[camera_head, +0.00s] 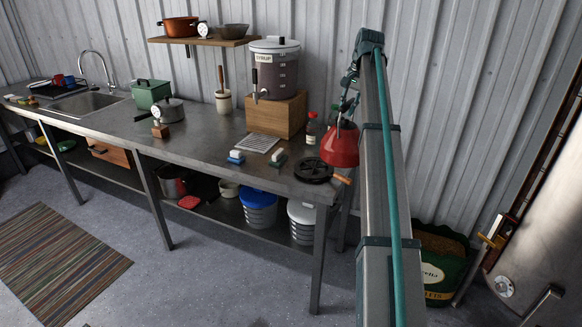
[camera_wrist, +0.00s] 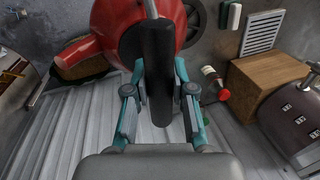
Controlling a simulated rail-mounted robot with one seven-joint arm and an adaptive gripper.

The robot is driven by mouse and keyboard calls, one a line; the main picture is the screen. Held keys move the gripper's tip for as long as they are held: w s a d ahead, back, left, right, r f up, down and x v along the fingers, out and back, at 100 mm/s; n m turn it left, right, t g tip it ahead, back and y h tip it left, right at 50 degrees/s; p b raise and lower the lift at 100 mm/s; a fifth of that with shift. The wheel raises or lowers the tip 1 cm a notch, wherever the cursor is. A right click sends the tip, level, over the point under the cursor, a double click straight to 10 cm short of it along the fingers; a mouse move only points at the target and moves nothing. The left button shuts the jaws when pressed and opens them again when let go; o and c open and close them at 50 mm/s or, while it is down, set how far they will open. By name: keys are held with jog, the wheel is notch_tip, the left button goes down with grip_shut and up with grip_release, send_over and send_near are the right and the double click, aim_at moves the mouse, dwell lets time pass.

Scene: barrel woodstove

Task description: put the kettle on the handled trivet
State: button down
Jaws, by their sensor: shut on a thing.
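The red kettle (camera_head: 340,147) hangs near the counter's right end, beside my arm. My gripper (camera_wrist: 158,92) is shut on the kettle's black handle (camera_wrist: 157,60); the kettle's red body (camera_wrist: 112,22) shows beyond it in the wrist view. In the head view my gripper (camera_head: 347,106) is small and partly hidden by my arm. The handled trivet (camera_head: 312,170), a black round plate with a wooden handle (camera_head: 342,179), lies on the counter's front right corner. The kettle appears raised, behind and right of the trivet. In the wrist view the trivet (camera_wrist: 190,22) is partly hidden by the kettle.
A wooden box (camera_head: 277,115) bearing a syrup dispenser (camera_head: 275,72) stands left of the kettle. The corrugated wall is behind.

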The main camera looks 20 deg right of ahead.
jog(key=shift+w+a+r, duration=0.45)
jog(key=shift+w, duration=0.2)
jog(key=w+a+f+p, duration=0.4)
jog(key=w+f+p, duration=0.2)
jog(key=w+f, duration=0.7)
jog(key=c, duration=1.3)
grip_release()
jog(key=shift+c, duration=0.2)
jog(key=o, duration=0.4)
jog(key=shift+c, duration=0.2)
jog(key=b+v, duration=0.3)
jog(key=v, duration=0.9)
